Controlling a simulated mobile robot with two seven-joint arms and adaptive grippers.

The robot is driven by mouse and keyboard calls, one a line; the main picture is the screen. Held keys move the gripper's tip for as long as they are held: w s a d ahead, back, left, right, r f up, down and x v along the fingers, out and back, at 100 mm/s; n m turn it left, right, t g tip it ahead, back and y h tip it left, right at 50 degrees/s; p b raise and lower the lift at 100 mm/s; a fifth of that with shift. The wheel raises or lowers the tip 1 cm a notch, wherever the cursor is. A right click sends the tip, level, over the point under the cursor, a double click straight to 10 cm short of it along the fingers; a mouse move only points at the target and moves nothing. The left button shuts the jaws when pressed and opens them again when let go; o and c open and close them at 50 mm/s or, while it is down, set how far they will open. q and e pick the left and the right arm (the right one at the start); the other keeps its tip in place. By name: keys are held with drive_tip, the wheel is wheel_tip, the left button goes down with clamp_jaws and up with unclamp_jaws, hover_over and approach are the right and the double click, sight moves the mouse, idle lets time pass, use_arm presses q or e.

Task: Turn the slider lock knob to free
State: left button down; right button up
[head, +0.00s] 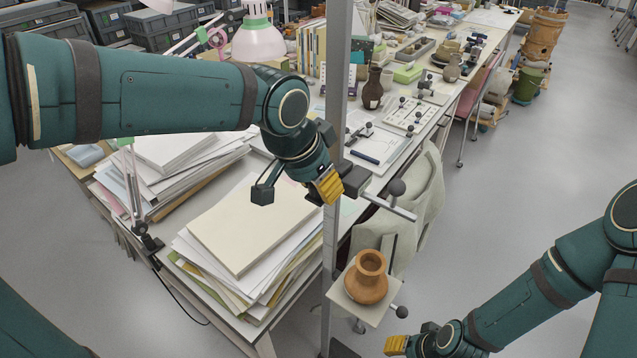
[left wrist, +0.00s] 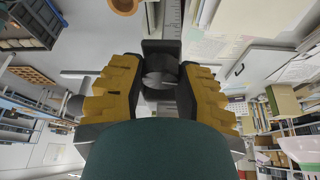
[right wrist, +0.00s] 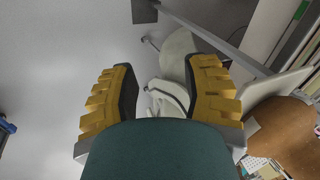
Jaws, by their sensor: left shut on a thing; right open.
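The slider lock knob (left wrist: 160,72) is a dark round knob on a dark slider block (left wrist: 162,47) on the grey upright post (head: 335,120). My left gripper (head: 330,186) is at the post in the head view; it also shows in the left wrist view (left wrist: 158,92), shut with its yellow fingers on either side of the knob. The knob's marking and turn angle cannot be read. My right gripper (head: 397,345) is low at the right, open and empty in the right wrist view (right wrist: 163,88), below the vessel's support.
A brown vessel (head: 367,277) stands upright on a small pale platform (head: 347,302) right of the post. Paper stacks (head: 245,222) cover the near table. A covered chair (head: 415,205) stands beside it.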

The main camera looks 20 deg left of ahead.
use_arm(q)
drive_tip(key=shift+n+t+y+b, duration=0.3)
drive_tip(key=shift+n+b, duration=0.2)
drive_tip(key=shift+n, duration=0.6)
drive_tip(key=c, duration=0.6)
unclamp_jaws()
drive_tip(key=shift+o, duration=0.2)
drive_tip(key=shift+r, duration=0.1)
drive_tip(key=v, duration=1.2)
drive_tip(key=shift+w+d, duration=0.1)
